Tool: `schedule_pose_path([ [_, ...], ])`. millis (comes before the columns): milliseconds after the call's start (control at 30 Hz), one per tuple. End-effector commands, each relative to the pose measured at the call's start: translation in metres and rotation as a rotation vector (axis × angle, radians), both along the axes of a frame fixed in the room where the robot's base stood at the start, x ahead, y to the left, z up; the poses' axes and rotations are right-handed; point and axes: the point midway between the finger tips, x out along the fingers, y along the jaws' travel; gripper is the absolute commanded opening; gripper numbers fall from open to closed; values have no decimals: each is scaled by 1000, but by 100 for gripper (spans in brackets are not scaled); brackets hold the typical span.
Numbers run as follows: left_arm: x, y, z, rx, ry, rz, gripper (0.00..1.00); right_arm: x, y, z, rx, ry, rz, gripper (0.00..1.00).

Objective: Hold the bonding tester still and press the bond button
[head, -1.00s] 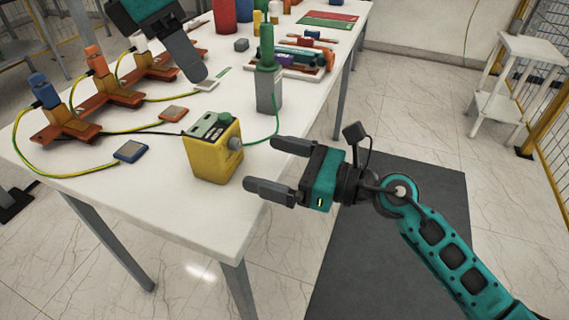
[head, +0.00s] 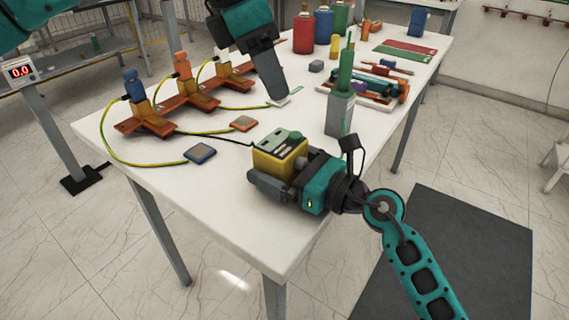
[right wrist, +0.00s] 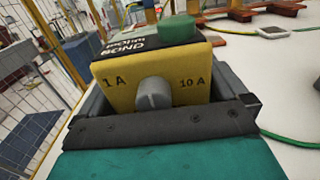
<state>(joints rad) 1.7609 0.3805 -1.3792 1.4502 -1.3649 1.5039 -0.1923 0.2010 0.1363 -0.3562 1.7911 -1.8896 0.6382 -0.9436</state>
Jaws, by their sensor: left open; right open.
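The bonding tester (head: 278,160) is a yellow box with a dark top, standing near the table's front edge. In the right wrist view its yellow face (right wrist: 117,86) carries a grey knob (right wrist: 153,94) between the marks 1 A and 10 A. A round green button (right wrist: 178,27) sits on its top. My right gripper (head: 283,172) is open with its fingers on either side of the tester; contact is not clear, and the far finger is mostly hidden in the head view. My left gripper (head: 274,92) is open above the table, behind the tester.
A blue pad (head: 200,154) and an orange pad (head: 243,123) lie left of the tester. A green-topped probe (head: 341,105) stands behind it, at the right. Bottles and tools fill the table's back.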

Motion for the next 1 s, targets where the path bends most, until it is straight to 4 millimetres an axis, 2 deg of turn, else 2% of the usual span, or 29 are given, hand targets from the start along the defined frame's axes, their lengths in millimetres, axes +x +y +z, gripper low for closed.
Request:
schedule_pose_path([
  [67,0,0,0,0,0,0,43,0,0,0,0,0,0,96],
  [667,0,0,0,0,0,0,43,0,-1,0,0,0,0,39],
  [1000,0,0,0,0,0,0,10,0,-1,0,0,0,0,39],
])
